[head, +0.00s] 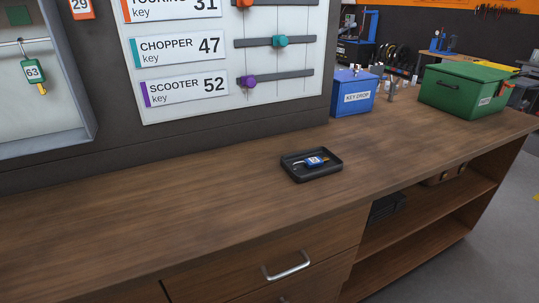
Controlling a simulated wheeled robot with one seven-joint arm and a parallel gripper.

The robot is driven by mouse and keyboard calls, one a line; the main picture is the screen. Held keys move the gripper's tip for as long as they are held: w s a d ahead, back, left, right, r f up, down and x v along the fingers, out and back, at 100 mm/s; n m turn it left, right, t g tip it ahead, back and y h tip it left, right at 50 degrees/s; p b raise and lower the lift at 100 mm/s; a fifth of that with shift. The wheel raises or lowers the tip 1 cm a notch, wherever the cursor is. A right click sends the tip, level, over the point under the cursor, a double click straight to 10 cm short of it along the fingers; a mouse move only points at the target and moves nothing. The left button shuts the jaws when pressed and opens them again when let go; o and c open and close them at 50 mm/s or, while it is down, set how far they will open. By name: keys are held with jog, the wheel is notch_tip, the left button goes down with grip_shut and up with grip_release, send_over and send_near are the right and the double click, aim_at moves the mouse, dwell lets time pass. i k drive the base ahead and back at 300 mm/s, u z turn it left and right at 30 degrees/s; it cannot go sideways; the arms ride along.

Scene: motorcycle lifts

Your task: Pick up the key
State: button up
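A key with a blue tag (316,161) lies in a small black tray (335,172) on the wooden counter. The tag's label is too small to read surely. Another key, with a green tag (33,71) marked 63, hangs from a rail in the grey cabinet at the upper left. A partly cropped orange tag (80,6) marked 29 is above it. My gripper is not in view.
The wooden counter (190,215) is clear around the tray. A blue KEY DROP box (353,97) and a green box (463,92) stand at the back right. A white board (190,107) with sliders is behind. A drawer handle (287,266) juts out in front.

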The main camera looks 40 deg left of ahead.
aim_at(311, 163)
jog(key=u, duration=0.7)
jog(key=i, duration=1.05)
jog(key=u, duration=0.7)
